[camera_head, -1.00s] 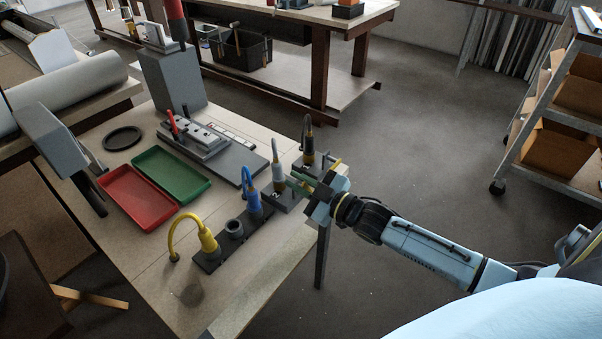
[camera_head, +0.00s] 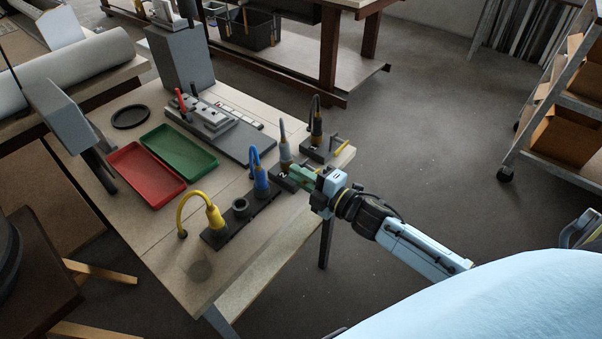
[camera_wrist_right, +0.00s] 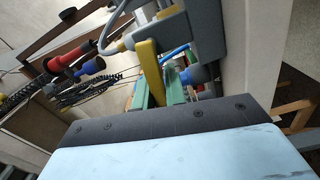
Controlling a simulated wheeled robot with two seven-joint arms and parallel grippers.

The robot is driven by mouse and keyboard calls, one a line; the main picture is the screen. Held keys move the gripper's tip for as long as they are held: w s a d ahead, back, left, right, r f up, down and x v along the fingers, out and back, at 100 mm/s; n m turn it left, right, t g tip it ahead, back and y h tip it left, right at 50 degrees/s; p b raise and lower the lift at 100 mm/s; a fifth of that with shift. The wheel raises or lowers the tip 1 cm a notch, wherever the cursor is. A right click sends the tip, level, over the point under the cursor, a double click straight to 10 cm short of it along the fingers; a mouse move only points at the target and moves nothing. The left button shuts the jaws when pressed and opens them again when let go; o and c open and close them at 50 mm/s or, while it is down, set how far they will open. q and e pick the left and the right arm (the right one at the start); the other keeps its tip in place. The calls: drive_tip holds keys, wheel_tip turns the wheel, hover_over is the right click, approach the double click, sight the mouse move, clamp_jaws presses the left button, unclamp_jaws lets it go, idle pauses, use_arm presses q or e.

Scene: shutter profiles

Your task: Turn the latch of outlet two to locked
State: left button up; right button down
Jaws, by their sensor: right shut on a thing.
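Outlet two is the dark block marked 2 (camera_head: 283,176) at the table's right edge, with a grey-white plug (camera_head: 285,152) standing upright in it. My right gripper (camera_head: 301,175), with green fingers, is beside this block on its right. In the right wrist view, a yellow latch bar (camera_wrist_right: 149,62) runs down between the green fingers (camera_wrist_right: 157,94), and they are shut on it. The head view hides this latch behind the fingers, so its exact angle is unclear. Outlet one's yellow latch (camera_head: 341,146) is apart from the gripper. My left gripper is out of view.
A blue plug (camera_head: 261,182) and a yellow plug (camera_head: 214,215) stand in the row to the left. A red tray (camera_head: 145,175) and a green tray (camera_head: 179,152) lie behind them. Open floor is right of the table.

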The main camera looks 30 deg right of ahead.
drive_tip(key=shift+f+n, duration=0.4)
drive_tip(key=shift+n, duration=0.6)
drive_tip(key=c, duration=1.4)
unclamp_jaws()
drive_tip(key=shift+c, duration=0.2)
drive_tip(key=v, duration=1.3)
drive_tip(key=shift+s, duration=0.2)
